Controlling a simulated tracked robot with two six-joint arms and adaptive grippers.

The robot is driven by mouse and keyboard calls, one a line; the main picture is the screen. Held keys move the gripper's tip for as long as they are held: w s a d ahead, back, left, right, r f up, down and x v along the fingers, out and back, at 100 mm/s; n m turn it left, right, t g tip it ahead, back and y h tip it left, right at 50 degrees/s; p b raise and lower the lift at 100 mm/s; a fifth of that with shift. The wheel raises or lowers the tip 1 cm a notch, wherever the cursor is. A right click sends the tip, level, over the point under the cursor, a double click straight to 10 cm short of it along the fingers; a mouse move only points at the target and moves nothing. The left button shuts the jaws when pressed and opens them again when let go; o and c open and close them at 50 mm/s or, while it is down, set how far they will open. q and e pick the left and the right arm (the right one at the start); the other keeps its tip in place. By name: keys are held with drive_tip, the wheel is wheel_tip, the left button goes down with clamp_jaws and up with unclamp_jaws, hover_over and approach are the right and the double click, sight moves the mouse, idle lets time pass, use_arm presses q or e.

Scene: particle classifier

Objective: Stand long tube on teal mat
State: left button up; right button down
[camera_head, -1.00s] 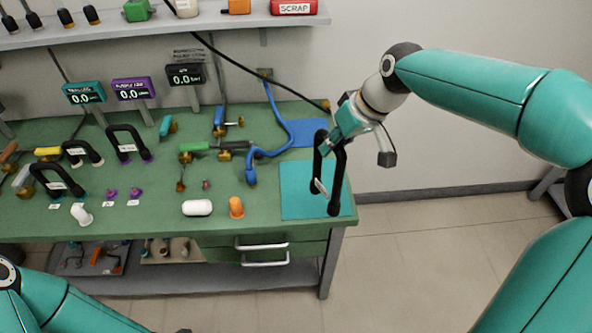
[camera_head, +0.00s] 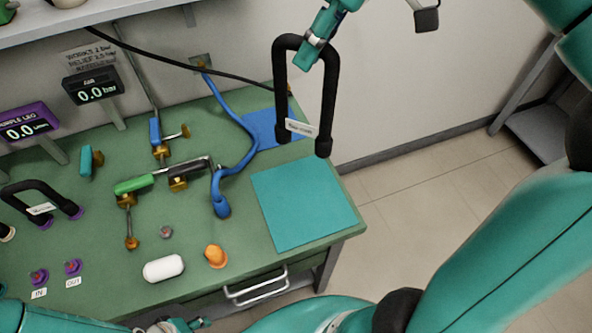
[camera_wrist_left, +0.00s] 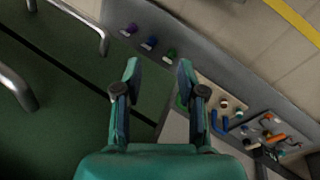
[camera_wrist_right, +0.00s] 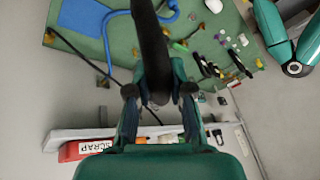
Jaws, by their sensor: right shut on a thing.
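A long black U-shaped tube (camera_head: 328,100) with a white label hangs, open ends down, above the back right of the workbench. My right gripper (camera_head: 312,50) is shut on the top bend of this tube. In the right wrist view, the tube (camera_wrist_right: 151,50) runs between the fingers of the gripper (camera_wrist_right: 157,98). The teal mat (camera_head: 305,203) lies flat and bare at the bench's right front corner, below and apart from the tube. My left gripper (camera_wrist_left: 160,80) is open and empty in its wrist view, near the drawer fronts and lower shelf.
A blue mat (camera_head: 262,125) lies behind the teal mat. A blue hose (camera_head: 245,140) curves along its left. Another black tube (camera_head: 40,190) is at far left.

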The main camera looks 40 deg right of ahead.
wheel_tip(320, 180, down, 19)
drive_tip(key=b, duration=0.3)
drive_tip(key=shift+s+f, duration=0.1)
drive_tip(key=shift+f, duration=0.05)
drive_tip(key=shift+f+b, duration=0.15)
drive_tip(key=shift+b, duration=0.2)
drive_tip(key=c, duration=1)
unclamp_jaws()
drive_tip(key=shift+c, duration=0.2)
drive_tip(key=shift+r, duration=0.2)
drive_tip(key=p+v, duration=0.1)
drive_tip(key=v, duration=1.1)
drive_tip(key=shift+p, duration=0.3)
